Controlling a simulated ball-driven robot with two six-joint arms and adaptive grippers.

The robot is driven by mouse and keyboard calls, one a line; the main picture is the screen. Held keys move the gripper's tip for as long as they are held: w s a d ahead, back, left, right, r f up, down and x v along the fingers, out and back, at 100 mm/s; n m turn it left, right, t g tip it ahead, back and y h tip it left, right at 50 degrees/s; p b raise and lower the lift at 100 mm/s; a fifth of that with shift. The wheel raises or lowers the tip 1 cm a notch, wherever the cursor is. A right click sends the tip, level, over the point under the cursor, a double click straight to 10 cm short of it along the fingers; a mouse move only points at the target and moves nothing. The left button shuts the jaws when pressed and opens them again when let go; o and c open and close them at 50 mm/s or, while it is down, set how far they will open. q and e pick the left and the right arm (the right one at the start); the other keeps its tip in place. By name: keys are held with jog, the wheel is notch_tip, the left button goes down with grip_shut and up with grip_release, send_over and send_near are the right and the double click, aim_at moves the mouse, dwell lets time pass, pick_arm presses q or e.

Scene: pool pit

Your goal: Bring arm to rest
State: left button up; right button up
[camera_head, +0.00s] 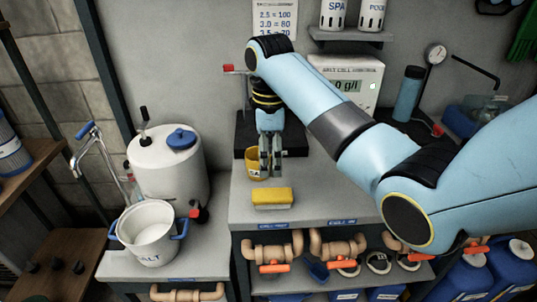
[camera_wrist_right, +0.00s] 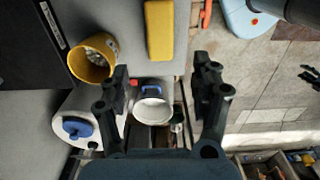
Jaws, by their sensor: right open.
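My right arm reaches in from the right in the head view. Its gripper (camera_head: 271,168) points down over the bench, close to a yellow cup (camera_head: 252,163) and behind a yellow block (camera_head: 272,198). In the right wrist view the two fingers of this gripper (camera_wrist_right: 163,75) are spread, with nothing held between them. The yellow cup (camera_wrist_right: 78,62), with whitish contents, and the yellow block (camera_wrist_right: 159,30) lie beyond the fingers. My left gripper is not in the head view; a dark forked shape (camera_wrist_right: 311,78) at the right edge of the wrist view may be it.
A white bucket (camera_head: 147,238) with blue handles and a white tank (camera_head: 165,172) with a blue cap stand at left. The bench front (camera_head: 325,205) is bare right of the block.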

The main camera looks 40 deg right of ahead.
jog(key=s+a+f+m+t, duration=0.1)
jog(key=s+f+m, duration=0.15)
jog(key=s, duration=0.45)
jog(key=s+f+m+t, duration=0.1)
jog(key=s+m, duration=0.2)
jog(key=s, duration=0.3)
jog(key=s+a+r+m+t, duration=0.1)
jog(key=s+r+m, duration=0.15)
jog(key=s, duration=0.45)
jog(key=s+a+r+m+t, duration=0.1)
jog(key=s+r+m, duration=0.15)
jog(key=s, duration=0.45)
notch_tip(320, 180, down, 36)
jog(key=s+d+g+b, duration=0.1)
jog(key=d+g+b, duration=0.15)
jog(key=b, duration=0.75)
jog(key=s+f+b, duration=0.4)
jog(key=s+f, duration=0.5)
jog(key=f, duration=0.3)
jog(key=s+d+f+b, duration=0.1)
jog(key=s+f+b, duration=0.2)
jog(key=s+f, duration=0.7)
notch_tip(320, 180, down, 2)
jog(key=shift+d+f+m+h+b, duration=0.1)
jog(key=shift+d+m+h+b, duration=0.05)
jog(key=shift+m+h+b, duration=0.25)
